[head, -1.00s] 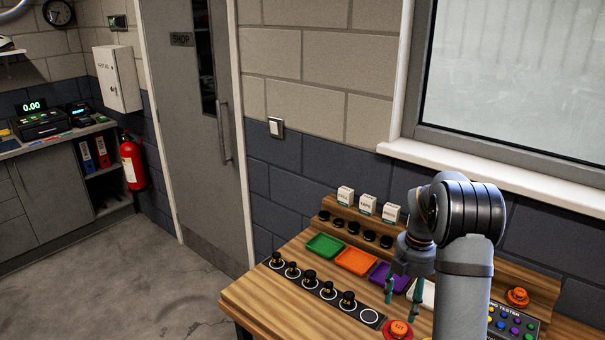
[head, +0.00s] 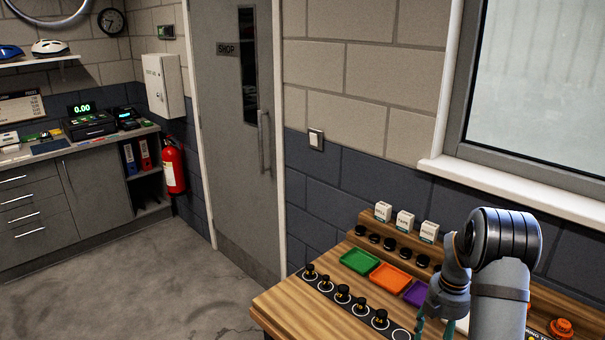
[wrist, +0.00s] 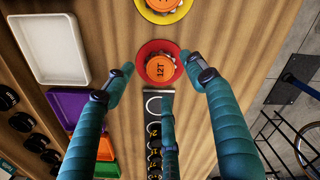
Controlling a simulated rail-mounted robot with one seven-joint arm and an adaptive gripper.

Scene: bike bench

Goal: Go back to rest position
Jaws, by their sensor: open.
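My gripper (wrist: 165,82) is open and empty in the wrist view, its teal fingers spread apart above the wooden bench (wrist: 110,25). An orange cap marked 12T (wrist: 161,69) sits on a red disc (wrist: 144,50) and shows between the fingertips from above; I cannot tell the height gap. In the head view my gripper (head: 432,328) is at the bench, with its fingertips cut off by the lower edge.
The bench holds a green tray (head: 360,262), an orange tray (head: 391,277), a purple tray (head: 416,294) and a black strip of knobs (head: 342,294). A white tray (wrist: 48,48) lies nearby. White boxes (head: 404,222) stand on the rear shelf. Open floor (head: 130,290) is at left.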

